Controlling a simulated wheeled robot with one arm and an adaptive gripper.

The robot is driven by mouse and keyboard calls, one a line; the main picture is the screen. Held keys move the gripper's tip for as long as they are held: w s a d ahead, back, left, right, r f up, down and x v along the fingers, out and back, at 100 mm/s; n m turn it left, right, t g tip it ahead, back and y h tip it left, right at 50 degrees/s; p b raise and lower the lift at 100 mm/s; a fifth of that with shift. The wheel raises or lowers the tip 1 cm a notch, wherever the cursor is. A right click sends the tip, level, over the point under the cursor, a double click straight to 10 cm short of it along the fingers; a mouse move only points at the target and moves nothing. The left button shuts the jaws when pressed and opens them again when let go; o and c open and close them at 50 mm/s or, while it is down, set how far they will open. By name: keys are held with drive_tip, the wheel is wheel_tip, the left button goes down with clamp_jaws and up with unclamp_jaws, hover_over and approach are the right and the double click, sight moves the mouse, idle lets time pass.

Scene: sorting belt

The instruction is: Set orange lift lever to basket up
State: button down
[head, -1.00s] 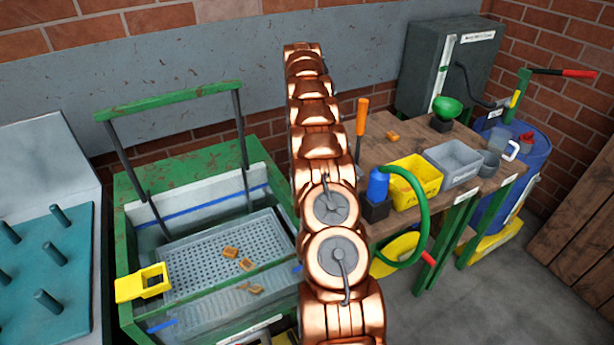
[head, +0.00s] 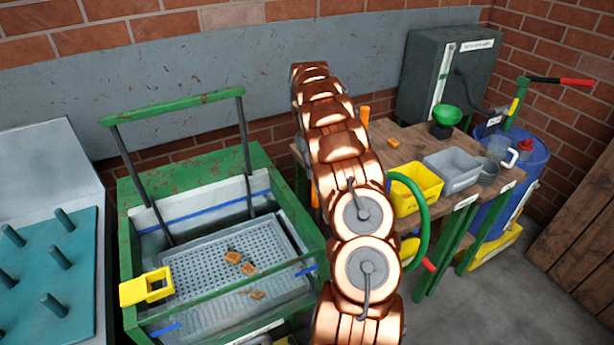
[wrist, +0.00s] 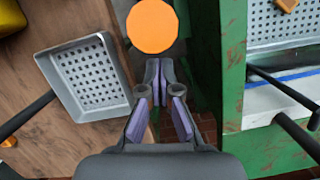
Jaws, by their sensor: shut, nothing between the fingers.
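In the wrist view a round orange knob (wrist: 152,27), seen end on, appears to be the lift lever's grip. It lies just beyond the tips of my gripper (wrist: 158,72), which is shut and empty. I cannot tell whether they touch. In the head view a thin orange piece (head: 315,194) shows between the tank and my arm, and an upright orange handle (head: 365,115) shows past my arm. Which of these is the knob is unclear, and my gripper is hidden there. The perforated basket (head: 190,262) sits low inside the green tank (head: 262,158), with several brown pieces in it.
A wooden bench (head: 408,140) right of the tank carries yellow (head: 417,190) and grey (head: 455,168) bins. A green bar (head: 180,103) on dark posts stands over the tank. In the wrist view a perforated metal tray (wrist: 88,78) lies left, the tank's green side (wrist: 232,60) right.

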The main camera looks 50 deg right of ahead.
drive_tip(key=shift+s+a, duration=0.2)
drive_tip(key=shift+s, duration=0.4)
